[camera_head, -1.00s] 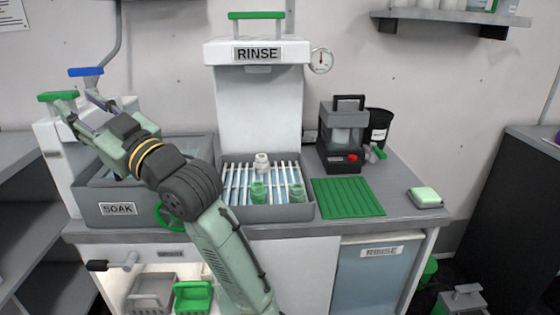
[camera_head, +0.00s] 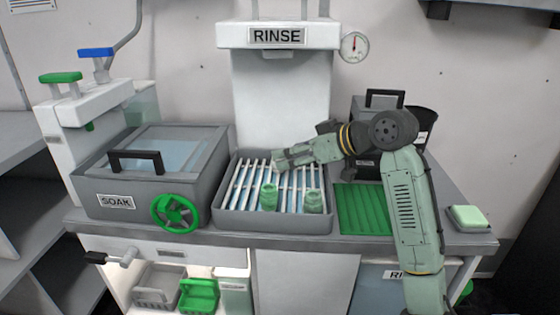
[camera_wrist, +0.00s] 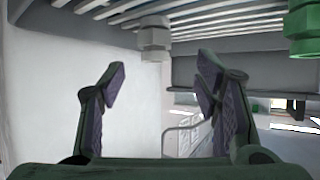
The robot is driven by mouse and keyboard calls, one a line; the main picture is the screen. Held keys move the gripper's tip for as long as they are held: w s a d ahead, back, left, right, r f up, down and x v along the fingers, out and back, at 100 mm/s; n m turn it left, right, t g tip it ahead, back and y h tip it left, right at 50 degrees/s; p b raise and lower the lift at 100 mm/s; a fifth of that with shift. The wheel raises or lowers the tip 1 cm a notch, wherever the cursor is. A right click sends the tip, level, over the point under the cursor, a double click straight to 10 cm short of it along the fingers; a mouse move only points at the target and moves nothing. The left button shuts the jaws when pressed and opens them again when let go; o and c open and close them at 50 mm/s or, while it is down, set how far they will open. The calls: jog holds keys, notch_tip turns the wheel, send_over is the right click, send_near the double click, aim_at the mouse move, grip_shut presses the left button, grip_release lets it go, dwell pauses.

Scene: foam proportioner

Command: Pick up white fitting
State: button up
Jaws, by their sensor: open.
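The white fitting (camera_wrist: 155,38) shows in the wrist view, by the slats at the top of the picture, just beyond my fingertips and roughly centred between them. In the head view I cannot make it out; my arm's end seems to cover it. My gripper (camera_wrist: 160,78) is open, with nothing between its two fingers. In the head view my gripper (camera_head: 281,160) is over the back of the slatted rinse tray (camera_head: 272,224), reached from the right.
A green fitting (camera_head: 269,195) and another green fitting (camera_head: 314,201) stand in the tray's front part. The soak tank (camera_head: 140,190) with its green wheel (camera_head: 175,211) is to the left. A green mat (camera_head: 364,212) and a sponge-like block (camera_head: 469,217) are to the right.

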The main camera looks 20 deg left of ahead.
jog(key=x, duration=0.1)
jog(key=p+x, duration=0.1)
jog(key=x, duration=0.2)
jog(key=shift+w+a, duration=0.1)
jog(key=shift+w, duration=0.2)
jog(key=shift+w+a+f+p, duration=0.2)
jog(key=shift+a+f+p, duration=0.15)
jog(key=shift+a, duration=0.1)
jog(key=shift+c, duration=0.4)
jog(key=c, duration=1.2)
jog(key=shift+r, duration=0.1)
